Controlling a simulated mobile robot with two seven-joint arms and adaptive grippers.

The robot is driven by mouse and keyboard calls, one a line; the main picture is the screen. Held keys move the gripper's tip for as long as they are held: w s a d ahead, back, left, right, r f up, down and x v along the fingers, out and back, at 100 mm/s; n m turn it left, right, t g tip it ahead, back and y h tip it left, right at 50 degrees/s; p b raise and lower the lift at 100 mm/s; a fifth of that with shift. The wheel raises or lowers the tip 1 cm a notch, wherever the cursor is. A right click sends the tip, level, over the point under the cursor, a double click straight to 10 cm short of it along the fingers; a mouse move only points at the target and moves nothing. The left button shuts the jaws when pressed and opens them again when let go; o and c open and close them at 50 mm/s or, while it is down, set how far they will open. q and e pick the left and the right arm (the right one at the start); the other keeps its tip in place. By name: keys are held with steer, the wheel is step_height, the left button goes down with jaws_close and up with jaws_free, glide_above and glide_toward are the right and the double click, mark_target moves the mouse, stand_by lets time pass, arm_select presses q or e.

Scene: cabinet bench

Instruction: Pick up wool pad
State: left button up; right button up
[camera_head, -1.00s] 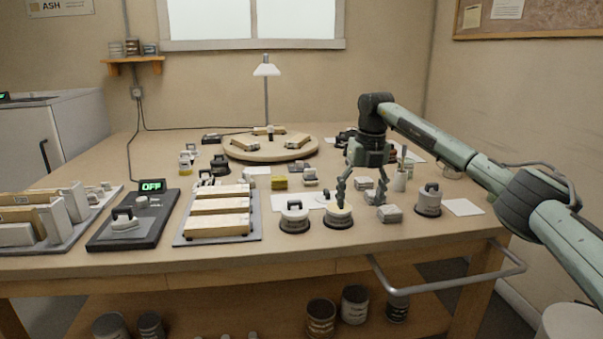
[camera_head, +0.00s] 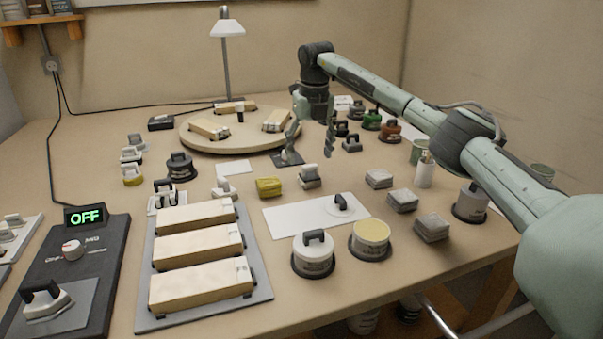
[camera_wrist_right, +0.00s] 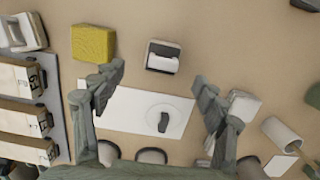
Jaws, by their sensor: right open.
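No object is labelled as the wool pad. Several grey pad-like blocks sit on the right half of the bench: a back one (camera_head: 379,179), a middle one (camera_head: 402,200) and a front one (camera_head: 432,228). A pale block (camera_wrist_right: 243,105) shows beside the right finger in the wrist view. A dark-based block with a pale top (camera_head: 310,177) stands right of the yellow sponge (camera_head: 269,187); it also shows just beyond and between the fingertips in the wrist view (camera_wrist_right: 163,56). My right gripper (camera_head: 311,150) is open, empty and pointing down above the bench. My left gripper is out of view.
A white sheet (camera_head: 290,217) carries a knobbed disc (camera_head: 341,207). Two tins, one white (camera_head: 313,256) and one cream-topped (camera_head: 370,240), stand in front. A round turntable (camera_head: 195,135) is behind, left of the gripper. A tray of wooden blocks (camera_head: 255,290) lies left.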

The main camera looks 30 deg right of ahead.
mark_target(310, 166)
steer(key=shift+s+f, duration=0.1)
steer(key=shift+f, duration=0.8)
steer(key=f, duration=0.3)
steer(key=w+f, duration=0.1)
steer(key=f, duration=0.1)
steer(key=shift+d, duration=0.35)
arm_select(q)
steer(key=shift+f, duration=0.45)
arm_select(e)
steer(key=shift+c, duration=0.6)
steer(key=c, duration=1)
